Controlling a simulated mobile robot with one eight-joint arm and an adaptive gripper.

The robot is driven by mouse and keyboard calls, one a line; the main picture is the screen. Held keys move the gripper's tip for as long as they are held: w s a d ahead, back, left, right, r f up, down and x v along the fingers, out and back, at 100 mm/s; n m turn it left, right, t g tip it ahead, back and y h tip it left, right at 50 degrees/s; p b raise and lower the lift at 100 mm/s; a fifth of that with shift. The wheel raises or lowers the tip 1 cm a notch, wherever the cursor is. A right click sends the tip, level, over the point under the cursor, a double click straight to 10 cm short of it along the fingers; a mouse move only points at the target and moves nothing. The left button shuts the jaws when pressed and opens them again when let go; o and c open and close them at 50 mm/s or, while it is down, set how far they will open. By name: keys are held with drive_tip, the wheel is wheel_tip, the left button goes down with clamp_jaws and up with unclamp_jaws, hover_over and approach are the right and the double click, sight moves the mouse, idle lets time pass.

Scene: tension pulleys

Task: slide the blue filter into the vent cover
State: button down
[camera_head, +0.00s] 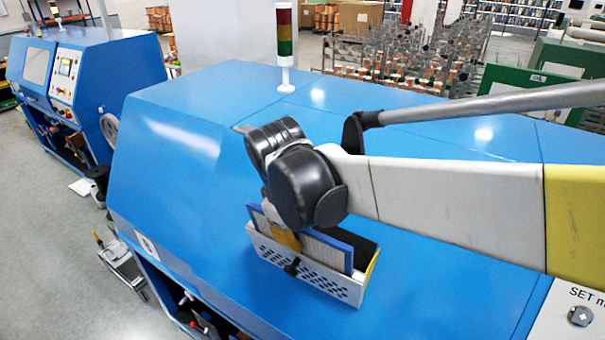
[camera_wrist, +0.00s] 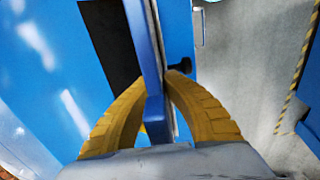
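The vent cover (camera_head: 300,279) is an open-topped box with a light, perforated front and a black knob, standing on the blue machine. The blue filter (camera_head: 333,249), a pale panel in a blue frame, stands on edge at the vent cover, its lower part hidden behind the perforated front. My gripper (camera_head: 286,240) is shut on the filter's upper edge; the head view shows little of its fingers. In the wrist view, yellow fingers (camera_wrist: 157,84) press on both sides of the filter (camera_wrist: 150,50). A dark opening of the vent cover shows left of it. Its insertion depth is unclear.
The blue machine top (camera_head: 200,200) is clear around the vent cover. A signal tower (camera_head: 284,45) stands at the machine's back edge. My arm crosses from the right. Another blue machine (camera_head: 85,80) stands at the left, with grey floor between.

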drive_tip(key=shift+w+f+b, duration=0.1)
drive_tip(key=shift+f+b, duration=0.2)
drive_tip(key=shift+f, duration=0.15)
drive_tip(key=shift+d+f, duration=0.1)
drive_tip(key=shift+f, duration=0.05)
idle(0.6)
drive_tip(key=shift+w+f+b, duration=0.15)
drive_tip(key=shift+f+b, duration=0.55)
drive_tip(key=shift+b, duration=0.05)
drive_tip(key=shift+r, duration=0.1)
drive_tip(key=shift+r, duration=0.3)
drive_tip(key=shift+f, duration=0.15)
idle(0.4)
drive_tip(key=shift+f, duration=0.25)
drive_tip(key=shift+r, duration=0.35)
idle(0.4)
